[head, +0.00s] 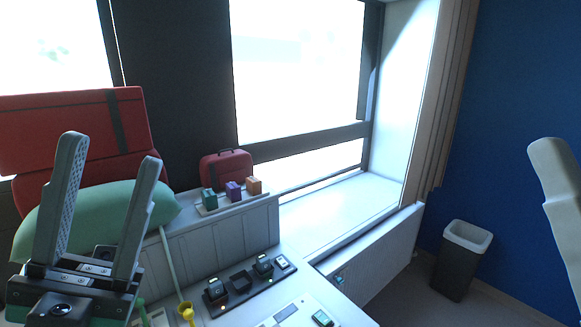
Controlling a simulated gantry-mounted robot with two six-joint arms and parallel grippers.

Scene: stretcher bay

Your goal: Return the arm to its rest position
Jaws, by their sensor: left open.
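My left gripper (112,147) is in the lower left of the head view. Its two grey fingers point up and stand wide apart, with nothing between them. It is in front of a green pillow (110,210) and a red stretcher backrest (80,135); I cannot tell whether it touches them. At the right edge, a pale grey rounded part of my right arm or gripper (555,185) shows, cut off by the frame. Its jaws cannot be made out.
A ledge holds a red case (226,168) and a tray with teal (209,196), purple (233,191) and orange (254,186) blocks. Below are a black strip of devices (240,284) and a yellow funnel-like piece (187,312). A bin (460,262) stands right. The windowsill (340,208) is clear.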

